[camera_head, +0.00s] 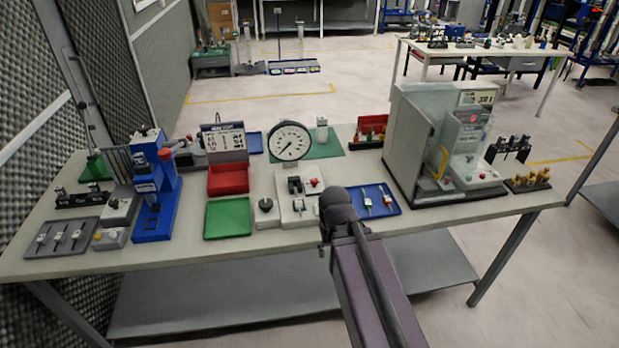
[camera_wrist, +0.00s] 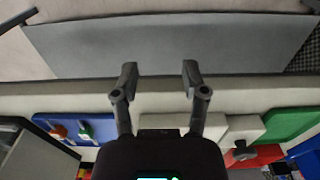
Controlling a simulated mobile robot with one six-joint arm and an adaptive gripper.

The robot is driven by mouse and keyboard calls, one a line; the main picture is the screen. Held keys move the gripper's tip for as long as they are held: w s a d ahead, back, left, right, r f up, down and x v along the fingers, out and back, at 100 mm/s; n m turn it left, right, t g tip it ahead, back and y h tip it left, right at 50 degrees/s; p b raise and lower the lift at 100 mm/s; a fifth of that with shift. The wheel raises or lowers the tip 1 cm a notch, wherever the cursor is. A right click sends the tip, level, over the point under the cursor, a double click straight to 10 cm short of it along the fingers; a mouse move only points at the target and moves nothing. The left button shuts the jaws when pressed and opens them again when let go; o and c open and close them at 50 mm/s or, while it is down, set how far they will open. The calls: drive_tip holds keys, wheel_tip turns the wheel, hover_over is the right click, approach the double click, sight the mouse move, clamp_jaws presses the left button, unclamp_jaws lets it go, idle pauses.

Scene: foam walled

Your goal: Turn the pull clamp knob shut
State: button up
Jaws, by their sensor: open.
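A white fixture (camera_head: 298,210) with dark blocks and a red knob (camera_head: 313,182) stands at the table's front middle, below a round dial gauge (camera_head: 290,141). A grey block with a dark round knob (camera_head: 265,204) is just left of it. A dark knob on a pale block (camera_wrist: 240,153) shows in the wrist view. I cannot tell for sure which is the pull clamp knob. My gripper (camera_wrist: 160,80) is open and empty, its two fingers apart over the table's front edge.
A blue tray (camera_head: 386,207) with small tools lies right of the fixture, a green tray (camera_head: 228,231) left, a red bin (camera_head: 228,180) behind that. A white-walled machine (camera_head: 413,140) stands at right, a blue press (camera_head: 153,222) at left. A grey shelf (camera_head: 220,303) runs below the table (camera_head: 330,234).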

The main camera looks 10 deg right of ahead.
drive_tip(key=shift+d, duration=0.2)
drive_tip(key=shift+o, duration=1.3)
drive_tip(key=shift+w, duration=0.1)
wheel_tip(320, 180, up, 15)
drive_tip(key=n+p, duration=1.3)
drive_tip(key=p, duration=0.2)
hover_over(314, 180)
drive_tip(key=shift+w, duration=0.15)
drive_tip(key=shift+f, duration=0.15)
wheel_tip(314, 180, down, 14)
drive_tip(key=b, duration=1.3)
drive_tip(key=shift+r+b, duration=0.25)
drive_tip(key=shift+b, duration=0.15)
